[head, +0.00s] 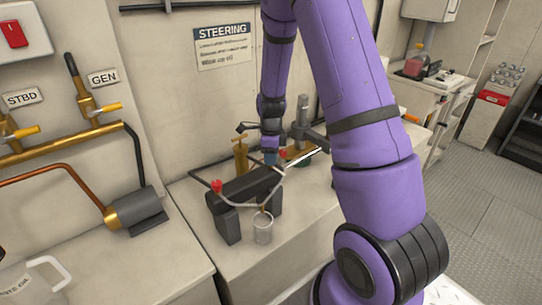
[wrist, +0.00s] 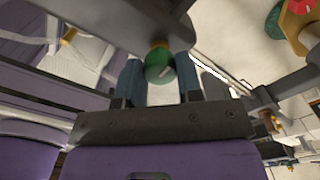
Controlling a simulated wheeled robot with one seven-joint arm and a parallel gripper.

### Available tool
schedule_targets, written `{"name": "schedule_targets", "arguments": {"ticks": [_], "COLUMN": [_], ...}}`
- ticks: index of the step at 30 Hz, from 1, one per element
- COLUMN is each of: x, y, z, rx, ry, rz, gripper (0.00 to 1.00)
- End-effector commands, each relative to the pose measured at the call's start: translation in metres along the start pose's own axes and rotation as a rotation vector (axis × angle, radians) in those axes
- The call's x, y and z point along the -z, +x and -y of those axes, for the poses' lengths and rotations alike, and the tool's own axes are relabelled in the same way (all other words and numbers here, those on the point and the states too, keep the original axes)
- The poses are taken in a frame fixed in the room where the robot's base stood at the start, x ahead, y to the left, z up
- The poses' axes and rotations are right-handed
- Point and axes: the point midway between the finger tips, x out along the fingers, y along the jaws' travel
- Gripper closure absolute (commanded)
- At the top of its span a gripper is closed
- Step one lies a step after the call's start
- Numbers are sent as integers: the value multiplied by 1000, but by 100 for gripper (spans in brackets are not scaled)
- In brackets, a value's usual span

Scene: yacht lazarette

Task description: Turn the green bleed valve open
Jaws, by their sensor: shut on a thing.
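The green bleed valve knob (wrist: 159,68) is round and sits on a brass stem in the wrist view. My gripper (wrist: 160,80) has its two blue-grey fingers on either side of the knob, shut on it. In the head view my gripper (head: 270,157) reaches down to the steering assembly (head: 250,187) on the bench. The held knob is hidden there behind my gripper and the fittings. I cannot tell the knob's turn angle.
A clear cup (head: 263,230) stands in front. A brass fitting (head: 241,157) stands left of my gripper, a grey cylinder (head: 302,110) right. Another green knob (wrist: 275,22) shows at the wrist view's upper right.

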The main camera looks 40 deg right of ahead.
Motion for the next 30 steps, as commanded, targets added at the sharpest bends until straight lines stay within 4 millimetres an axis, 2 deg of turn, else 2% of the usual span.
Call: {"name": "schedule_targets", "arguments": {"ticks": [11,30], "x": [0,0], "y": [0,0], "z": [0,1], "rx": [1,1], "ry": [-188,-790], "rz": [1,0], "gripper": [90,90]}}
